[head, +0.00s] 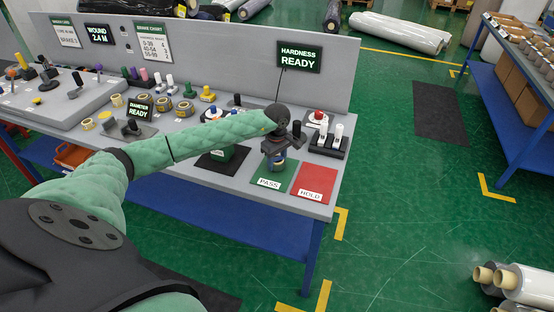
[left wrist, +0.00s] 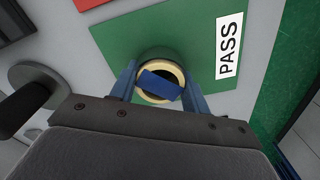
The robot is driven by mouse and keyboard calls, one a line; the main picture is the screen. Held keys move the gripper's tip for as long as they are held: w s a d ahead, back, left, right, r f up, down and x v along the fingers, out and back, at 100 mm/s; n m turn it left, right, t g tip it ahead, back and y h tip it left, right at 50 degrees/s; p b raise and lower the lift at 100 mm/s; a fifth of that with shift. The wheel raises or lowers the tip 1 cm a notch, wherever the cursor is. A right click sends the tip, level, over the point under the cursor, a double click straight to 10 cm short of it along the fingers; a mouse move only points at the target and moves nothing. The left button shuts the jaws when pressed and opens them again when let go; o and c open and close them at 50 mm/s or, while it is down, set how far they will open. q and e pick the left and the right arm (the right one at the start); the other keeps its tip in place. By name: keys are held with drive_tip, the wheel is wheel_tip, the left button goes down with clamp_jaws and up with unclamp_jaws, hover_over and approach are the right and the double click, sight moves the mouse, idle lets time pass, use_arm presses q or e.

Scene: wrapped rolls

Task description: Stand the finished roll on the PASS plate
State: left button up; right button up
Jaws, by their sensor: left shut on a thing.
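My left gripper (head: 277,158) is over the green PASS plate (head: 284,183), pointing down. Its two blue fingers are shut on a roll (head: 277,167), which is mostly hidden by the gripper in the head view. In the left wrist view the roll (left wrist: 144,76) shows end-on as a cream ring between the fingers, with a blue piece across its opening. It looks upright, near the plate's edge away from the PASS label (left wrist: 229,45). I cannot tell whether its lower end touches the plate. My right gripper is not in view.
The red HOLD plate (head: 315,180) lies just right of the PASS plate. Behind are a holder with white cylinders (head: 338,131), a red button (head: 318,116) and the HARDNESS READY sign (head: 299,57). Several rolls (head: 183,108) stand left on the grey bench, past my arm.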

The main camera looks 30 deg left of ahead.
use_arm(q)
drive_tip(key=shift+f, duration=0.1)
drive_tip(key=o, duration=1)
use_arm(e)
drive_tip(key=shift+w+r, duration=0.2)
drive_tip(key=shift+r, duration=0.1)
use_arm(q)
drive_tip(key=shift+r, duration=0.2)
drive_tip(key=shift+r+b, duration=0.25)
drive_tip(key=shift+b, duration=0.05)
wheel_tip(320, 180, up, 11)
drive_tip(key=b, duration=0.4)
drive_tip(key=shift+r+b, duration=0.2)
drive_tip(key=shift+b, duration=0.15)
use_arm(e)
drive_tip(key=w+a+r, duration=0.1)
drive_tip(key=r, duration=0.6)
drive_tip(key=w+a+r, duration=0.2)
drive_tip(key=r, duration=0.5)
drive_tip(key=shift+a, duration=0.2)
